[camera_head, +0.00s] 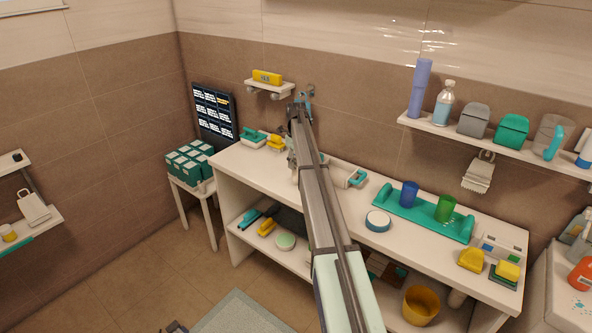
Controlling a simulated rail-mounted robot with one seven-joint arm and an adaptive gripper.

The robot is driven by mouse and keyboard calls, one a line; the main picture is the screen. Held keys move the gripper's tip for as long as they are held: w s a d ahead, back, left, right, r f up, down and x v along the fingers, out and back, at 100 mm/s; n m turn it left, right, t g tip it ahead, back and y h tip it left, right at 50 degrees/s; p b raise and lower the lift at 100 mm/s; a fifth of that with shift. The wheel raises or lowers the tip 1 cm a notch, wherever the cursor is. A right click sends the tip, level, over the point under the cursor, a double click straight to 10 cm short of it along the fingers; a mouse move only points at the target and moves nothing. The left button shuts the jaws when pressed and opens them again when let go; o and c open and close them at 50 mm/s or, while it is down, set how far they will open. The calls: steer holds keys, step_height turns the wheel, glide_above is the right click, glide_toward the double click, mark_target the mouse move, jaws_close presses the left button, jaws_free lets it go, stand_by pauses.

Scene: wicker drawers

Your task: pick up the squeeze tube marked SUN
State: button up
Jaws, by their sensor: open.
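I cannot make out the word SUN on anything in this view. A white and blue item (586,150), perhaps a tube, is cut off by the right edge on the long wall shelf. A yellow piece with small unreadable marks (267,77) lies on the small wall shelf (283,88). My arm reaches from the bottom centre over the white counter (340,200) towards the back wall.
The long shelf (500,142) holds a blue cylinder, a bottle and several containers. A teal tray (425,219) with blue and green cups stands on the counter, near a round tin (378,220). Teal and yellow items sit at the counter's left. Boxes (190,163) stand on a side table.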

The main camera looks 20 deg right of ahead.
steer(key=shift+f, duration=0.65)
jaws_close()
